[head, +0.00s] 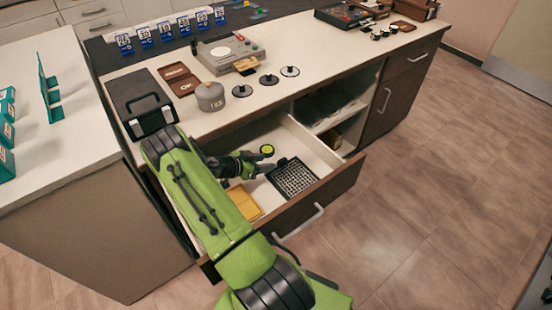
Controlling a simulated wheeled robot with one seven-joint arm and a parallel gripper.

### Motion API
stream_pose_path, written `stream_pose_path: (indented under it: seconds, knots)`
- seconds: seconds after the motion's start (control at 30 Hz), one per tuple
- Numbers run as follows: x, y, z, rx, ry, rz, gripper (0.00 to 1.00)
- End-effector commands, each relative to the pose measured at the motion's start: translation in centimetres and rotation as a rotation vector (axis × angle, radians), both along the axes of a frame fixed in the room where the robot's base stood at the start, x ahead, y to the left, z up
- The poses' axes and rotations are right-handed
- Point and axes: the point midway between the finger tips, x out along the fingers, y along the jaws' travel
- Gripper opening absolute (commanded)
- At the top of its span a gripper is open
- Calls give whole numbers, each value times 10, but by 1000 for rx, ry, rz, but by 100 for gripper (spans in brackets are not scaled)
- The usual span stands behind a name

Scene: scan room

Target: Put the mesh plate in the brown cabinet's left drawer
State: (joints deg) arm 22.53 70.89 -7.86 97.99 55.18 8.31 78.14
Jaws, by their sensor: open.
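The mesh plate (293,178), a dark square frame with a pale grid, lies inside the open left drawer (316,199) of the brown cabinet (391,104). It is near the drawer's right end and looks flat on the bottom. My gripper (270,161) is open and empty, over the drawer, just above and left of the plate in the picture. It looks apart from the plate. A round yellow-green spot shows at its upper fingertip; I cannot tell whether it is part of the finger. My arm hides the drawer's left part.
A yellow tray (244,202) lies in the drawer beside my arm. The countertop above holds a black case (142,103), a grey weight (210,97), several black discs and a grey device (230,53). An open shelf (330,108) is right of the drawer. The floor at right is clear.

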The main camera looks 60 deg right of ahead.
Motion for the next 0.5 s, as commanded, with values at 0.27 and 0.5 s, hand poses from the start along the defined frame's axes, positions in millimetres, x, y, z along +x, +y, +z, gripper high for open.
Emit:
stream_pose_path:
  seconds: [0.27,0.5]
  knots:
    - [11,22,13,0,0,-1,49]
    - [25,32,33,58,-17,27,49]
